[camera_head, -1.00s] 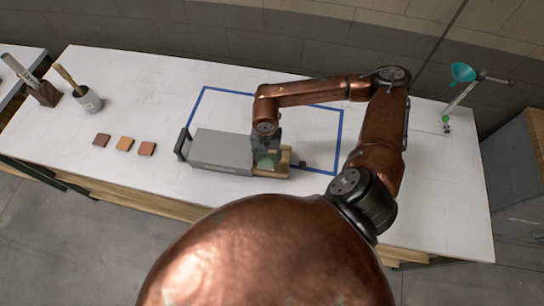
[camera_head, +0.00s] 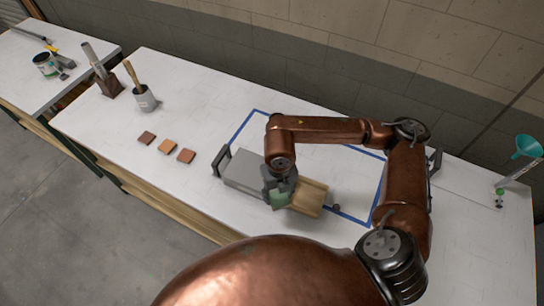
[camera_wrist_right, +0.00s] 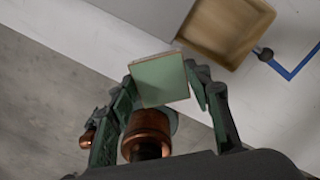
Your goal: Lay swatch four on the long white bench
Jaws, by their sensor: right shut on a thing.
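My right gripper (camera_head: 280,188) is shut on a flat green square swatch (camera_head: 278,202). In the right wrist view the green swatch (camera_wrist_right: 160,80) sits between the two fingers (camera_wrist_right: 163,88), its broad face toward the camera. It is beside the pale wooden drawer (camera_wrist_right: 225,30), seen over the bench's front edge. Its height above the bench is hard to tell. Three swatches, brown (camera_head: 147,138), orange (camera_head: 167,147) and red-brown (camera_head: 186,156), lie in a row on the long white bench (camera_head: 225,125). No number shows on any swatch. My left gripper is out of view.
A grey pot (camera_head: 144,101) and brown block (camera_head: 108,86) stand at the left. Bench around the three swatches is clear.

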